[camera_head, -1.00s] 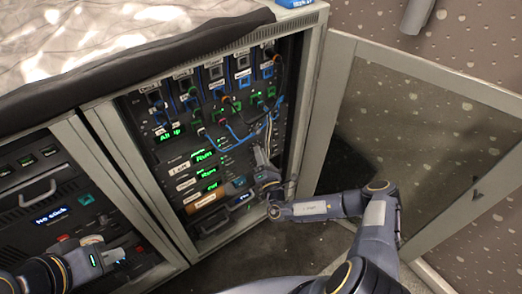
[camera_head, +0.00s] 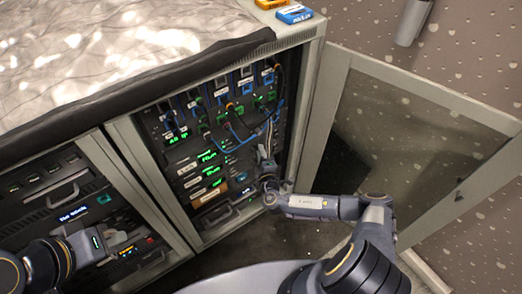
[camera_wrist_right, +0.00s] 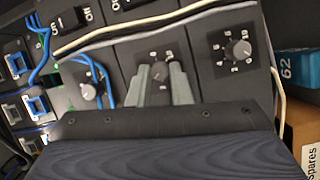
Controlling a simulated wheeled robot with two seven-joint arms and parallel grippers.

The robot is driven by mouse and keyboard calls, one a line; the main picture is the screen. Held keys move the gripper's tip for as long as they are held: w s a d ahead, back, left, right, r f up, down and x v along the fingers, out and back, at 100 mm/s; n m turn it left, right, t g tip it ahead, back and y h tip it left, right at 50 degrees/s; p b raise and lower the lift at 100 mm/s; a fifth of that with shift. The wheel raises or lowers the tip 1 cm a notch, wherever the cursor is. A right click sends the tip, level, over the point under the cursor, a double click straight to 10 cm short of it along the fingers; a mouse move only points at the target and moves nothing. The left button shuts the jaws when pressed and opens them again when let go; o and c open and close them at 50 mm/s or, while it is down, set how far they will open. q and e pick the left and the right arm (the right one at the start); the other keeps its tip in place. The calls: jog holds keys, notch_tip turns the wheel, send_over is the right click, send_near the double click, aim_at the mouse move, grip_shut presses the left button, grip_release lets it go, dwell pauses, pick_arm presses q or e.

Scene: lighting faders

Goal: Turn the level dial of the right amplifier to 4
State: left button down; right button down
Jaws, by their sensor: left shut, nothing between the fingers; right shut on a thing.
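In the right wrist view, my right gripper (camera_wrist_right: 161,84) is shut on a dial (camera_wrist_right: 160,71), whose small printed scale shows around it. The fingers hide its sides, and I cannot read its setting. A second grey dial (camera_wrist_right: 239,48) with a numbered scale is to its right, and a silver knob (camera_wrist_right: 88,91) is to its left. In the head view my right gripper (camera_head: 266,168) is at the lower right of the open rack's panel (camera_head: 233,160); the dials are too small to tell there. My left gripper (camera_head: 138,238) is shut and empty in front of the left rack.
The rack's glass door (camera_head: 425,150) stands open at the right, beside my right arm. Blue cables (camera_head: 235,140) hang across the panel above the gripper. A pale cable (camera_wrist_right: 150,30) runs close above the dials. A blue box (camera_wrist_right: 298,67) is at the wrist view's right edge.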

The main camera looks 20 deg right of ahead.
jog(key=shift+r+m+p, duration=0.1)
jog(key=shift+m+p, duration=0.25)
jog(key=shift+m, duration=0.15)
jog(key=shift+g, duration=0.3)
jog(key=c, duration=1.3)
grip_release()
jog(key=s, duration=0.4)
jog(key=s+p, duration=0.1)
jog(key=s, duration=0.2)
jog(key=shift+s+a+r, duration=0.2)
jog(key=shift+s, duration=0.2)
